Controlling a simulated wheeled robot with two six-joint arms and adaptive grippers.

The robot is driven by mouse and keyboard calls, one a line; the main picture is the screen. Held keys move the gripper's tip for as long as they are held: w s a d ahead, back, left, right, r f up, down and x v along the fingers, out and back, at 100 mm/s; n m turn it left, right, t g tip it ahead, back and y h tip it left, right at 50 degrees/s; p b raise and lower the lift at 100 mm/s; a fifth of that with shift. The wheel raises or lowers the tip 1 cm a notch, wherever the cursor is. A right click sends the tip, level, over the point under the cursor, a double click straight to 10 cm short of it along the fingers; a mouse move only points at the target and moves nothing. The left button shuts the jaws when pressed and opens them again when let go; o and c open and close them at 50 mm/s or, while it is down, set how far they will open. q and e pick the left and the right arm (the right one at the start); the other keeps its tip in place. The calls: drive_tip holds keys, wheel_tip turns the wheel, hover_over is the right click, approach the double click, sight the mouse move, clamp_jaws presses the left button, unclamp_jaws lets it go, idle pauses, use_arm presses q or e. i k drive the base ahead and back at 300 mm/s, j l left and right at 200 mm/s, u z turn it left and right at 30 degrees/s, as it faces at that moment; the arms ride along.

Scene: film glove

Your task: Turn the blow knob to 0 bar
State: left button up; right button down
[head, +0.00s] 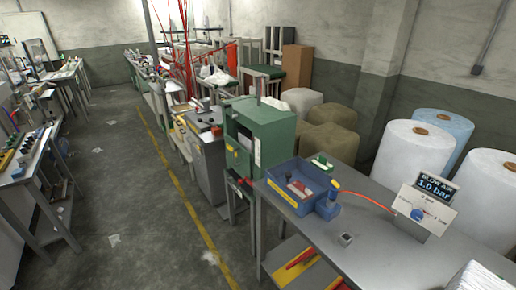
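The blow knob (417,214) is a small blue dial on a white panel (436,217) at the right of the head view. The panel stands upright, slightly tilted, on the grey metal table. Above the knob a dark display (434,188) reads "BLOW AIR 1.0 bar". A red hose (368,199) runs from the panel to a blue device (328,205) on the table. The markings around the knob are too small to read fully. Neither of my grippers shows in the head view.
The grey table (390,262) holds a blue bin (298,187) and a small metal block (346,239). Table surface in front of the panel is clear. A white object (474,278) sits at the lower right edge. Large white rolls (410,150) stand behind the table.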

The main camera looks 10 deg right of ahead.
sight(417, 215)
drive_tip(key=l+z, duration=0.15)
drive_tip(key=z, duration=1.6)
drive_tip(key=k+j+u, duration=0.15)
drive_tip(key=j, duration=0.2)
drive_tip(key=k+j+u, duration=0.15)
drive_tip(key=j, duration=0.2)
